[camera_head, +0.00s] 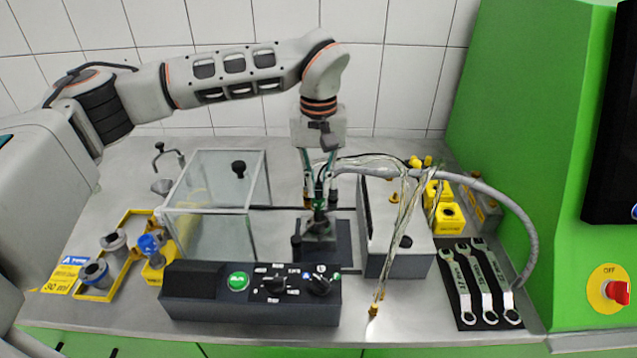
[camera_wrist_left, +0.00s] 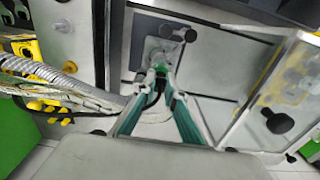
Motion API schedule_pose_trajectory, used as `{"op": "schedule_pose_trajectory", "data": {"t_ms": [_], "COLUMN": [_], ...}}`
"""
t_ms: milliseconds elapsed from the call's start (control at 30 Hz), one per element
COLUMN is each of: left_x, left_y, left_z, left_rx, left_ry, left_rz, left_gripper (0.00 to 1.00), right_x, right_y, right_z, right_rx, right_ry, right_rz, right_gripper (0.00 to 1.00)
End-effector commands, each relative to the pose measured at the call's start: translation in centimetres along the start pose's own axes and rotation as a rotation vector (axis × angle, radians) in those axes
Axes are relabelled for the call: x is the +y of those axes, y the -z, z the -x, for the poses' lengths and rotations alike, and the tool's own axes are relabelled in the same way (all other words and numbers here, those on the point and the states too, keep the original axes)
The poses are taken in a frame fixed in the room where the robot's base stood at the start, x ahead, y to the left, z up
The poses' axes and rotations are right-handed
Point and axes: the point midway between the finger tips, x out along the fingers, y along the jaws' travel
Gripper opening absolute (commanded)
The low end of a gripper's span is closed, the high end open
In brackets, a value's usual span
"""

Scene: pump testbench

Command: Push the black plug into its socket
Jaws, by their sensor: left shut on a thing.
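My left gripper (camera_head: 320,199) points straight down over the pump unit (camera_head: 318,228) in the middle of the bench. Its fingers are closed on a small dark piece, which looks like the black plug, mostly hidden by the fingertips. A thin black cable loops beside the fingers there. The socket is hidden under the fingertips, so I cannot tell how far the plug sits in it. My right gripper is not in view.
A clear box (camera_head: 208,240) stands left of the pump and a white-lidded box (camera_head: 395,228) right of it. A control panel (camera_head: 250,293) is in front. A grey hose (camera_head: 490,195) and loose wires hang at the right, near wrenches (camera_head: 478,285).

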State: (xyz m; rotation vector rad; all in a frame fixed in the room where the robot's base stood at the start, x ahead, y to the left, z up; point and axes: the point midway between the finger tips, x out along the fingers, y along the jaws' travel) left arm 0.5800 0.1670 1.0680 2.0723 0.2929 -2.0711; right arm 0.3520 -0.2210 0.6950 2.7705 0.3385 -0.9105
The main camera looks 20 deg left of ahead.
Motion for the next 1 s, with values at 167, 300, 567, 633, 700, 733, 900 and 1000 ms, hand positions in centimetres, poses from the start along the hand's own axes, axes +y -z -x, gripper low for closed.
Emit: {"op": "schedule_pose_trajectory", "data": {"t_ms": [167,300,567,633,700,733,900,1000], "left_x": [-0.04,-0.02,-0.01,-0.01,-0.01,-0.01,-0.01,-0.01], "left_y": [-0.01,0.00,0.00,0.01,0.01,0.01,0.01,0.01], "left_z": [-0.16,-0.34,-0.38,-0.41,-0.47,-0.50,-0.57,-0.57], "left_rx": [0.000,0.000,0.000,0.000,0.000,0.000,0.000,0.000], "left_ry": [0.001,0.000,0.000,0.000,0.000,0.000,0.000,0.001], "left_rz": [0.001,0.001,0.000,0.000,0.000,0.000,0.000,0.000], "left_gripper": [0.00,0.00,0.00,0.00,0.00,0.00,0.00,0.00], "right_x": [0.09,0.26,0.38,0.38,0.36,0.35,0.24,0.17], "right_y": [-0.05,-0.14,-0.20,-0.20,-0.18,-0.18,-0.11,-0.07], "right_z": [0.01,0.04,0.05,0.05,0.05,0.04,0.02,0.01], "right_rx": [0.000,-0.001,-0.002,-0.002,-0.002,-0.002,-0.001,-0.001], "right_ry": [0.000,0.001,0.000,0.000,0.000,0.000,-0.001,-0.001], "right_rz": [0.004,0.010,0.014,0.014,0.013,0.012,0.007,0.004], "right_gripper": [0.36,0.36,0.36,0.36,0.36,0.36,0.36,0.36]}}
